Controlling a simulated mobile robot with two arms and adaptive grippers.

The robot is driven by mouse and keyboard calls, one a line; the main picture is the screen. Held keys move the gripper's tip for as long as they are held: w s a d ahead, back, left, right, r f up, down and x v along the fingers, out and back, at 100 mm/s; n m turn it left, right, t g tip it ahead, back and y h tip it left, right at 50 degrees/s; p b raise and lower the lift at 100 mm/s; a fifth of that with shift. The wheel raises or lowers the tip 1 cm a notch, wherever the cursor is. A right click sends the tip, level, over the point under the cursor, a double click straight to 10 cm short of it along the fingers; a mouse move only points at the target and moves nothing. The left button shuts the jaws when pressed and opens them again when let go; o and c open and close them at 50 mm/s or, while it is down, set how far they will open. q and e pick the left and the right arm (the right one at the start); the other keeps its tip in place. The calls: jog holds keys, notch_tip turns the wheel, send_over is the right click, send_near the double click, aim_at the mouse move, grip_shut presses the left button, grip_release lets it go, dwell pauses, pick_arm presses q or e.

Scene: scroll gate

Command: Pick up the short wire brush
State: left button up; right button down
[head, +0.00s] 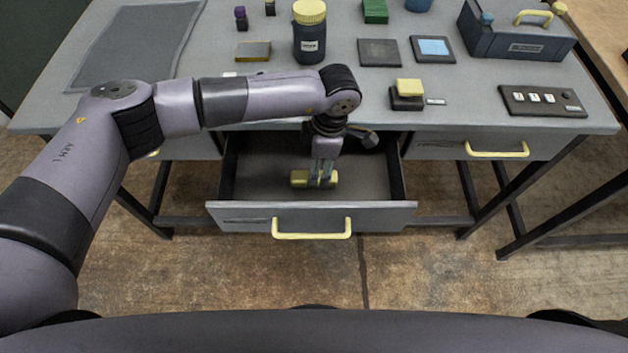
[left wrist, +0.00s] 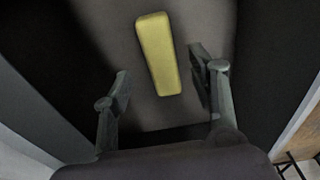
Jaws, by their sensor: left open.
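The short wire brush, as far as I can tell, is the yellow block-shaped thing (head: 299,179) lying on the floor of the open drawer (head: 231,215) in the head view. In the left wrist view its plain yellow top (left wrist: 158,54) shows; no bristles are visible. My left gripper (head: 322,182) points down into the drawer at the brush. In the left wrist view my left gripper (left wrist: 160,82) is open, with one finger on each side of the brush's near end and gaps between. My right gripper is not in view.
The drawer walls stand close around my left gripper. The table (head: 210,88) above holds a dark jar with a yellow lid (head: 310,38), a black block with a yellow top (head: 408,93), a switch panel (head: 541,100) and a toolbox (head: 515,35). A closed drawer (head: 450,147) is at right.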

pick_arm(q)
jog(key=f, duration=0.2)
jog(key=a+f+b, duration=0.1)
jog(key=f, duration=0.2)
jog(key=shift+f+b, duration=0.15)
jog(key=shift+b, duration=0.15)
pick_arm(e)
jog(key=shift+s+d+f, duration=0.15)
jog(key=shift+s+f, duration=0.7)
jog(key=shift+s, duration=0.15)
pick_arm(q)
jog(key=shift+s, duration=0.1)
jog(key=c, duration=0.5)
grip_shut()
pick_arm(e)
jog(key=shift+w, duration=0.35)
